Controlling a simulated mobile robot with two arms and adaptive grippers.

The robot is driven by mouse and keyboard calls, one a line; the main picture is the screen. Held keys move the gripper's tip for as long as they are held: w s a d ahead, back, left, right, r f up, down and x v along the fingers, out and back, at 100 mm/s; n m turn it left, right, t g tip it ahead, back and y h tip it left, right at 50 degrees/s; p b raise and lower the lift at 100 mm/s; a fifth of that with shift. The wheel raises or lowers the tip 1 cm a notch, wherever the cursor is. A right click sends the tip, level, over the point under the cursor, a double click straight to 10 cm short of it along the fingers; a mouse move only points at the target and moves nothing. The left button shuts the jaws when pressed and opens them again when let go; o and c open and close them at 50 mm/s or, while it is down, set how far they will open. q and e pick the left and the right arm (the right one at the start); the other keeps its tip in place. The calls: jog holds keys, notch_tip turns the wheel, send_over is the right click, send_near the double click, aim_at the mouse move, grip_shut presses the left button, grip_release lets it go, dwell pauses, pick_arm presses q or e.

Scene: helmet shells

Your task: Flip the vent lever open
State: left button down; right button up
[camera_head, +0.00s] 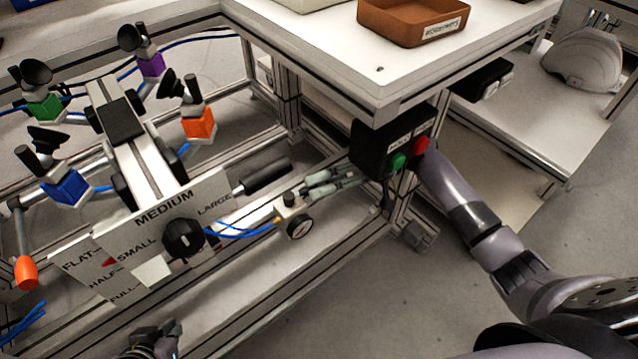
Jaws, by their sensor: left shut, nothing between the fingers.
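A lever with an orange grip (25,272) hangs down at the far left, beside the label panel (150,235) marked FLAT, HALF and FULL. A valve block with a round gauge (299,227) sits on the frame at the middle; pale fittings lead from it towards the button box. No part is labelled as the vent lever, so I cannot tell which it is. My left gripper (155,342) is at the bottom edge, shut and empty, apart from the panel and levers.
A button box with a green button (397,161) and a red button (421,144) hangs under the white table (330,50). Clamps with coloured blocks, such as the orange one (198,124), stand on the frame. A black knob (183,238) protrudes from the panel.

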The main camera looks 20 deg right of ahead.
jog(key=shift+d, duration=0.1)
jog(key=w+d, duration=0.1)
jog(key=d, duration=1)
jog(key=shift+d, duration=0.4)
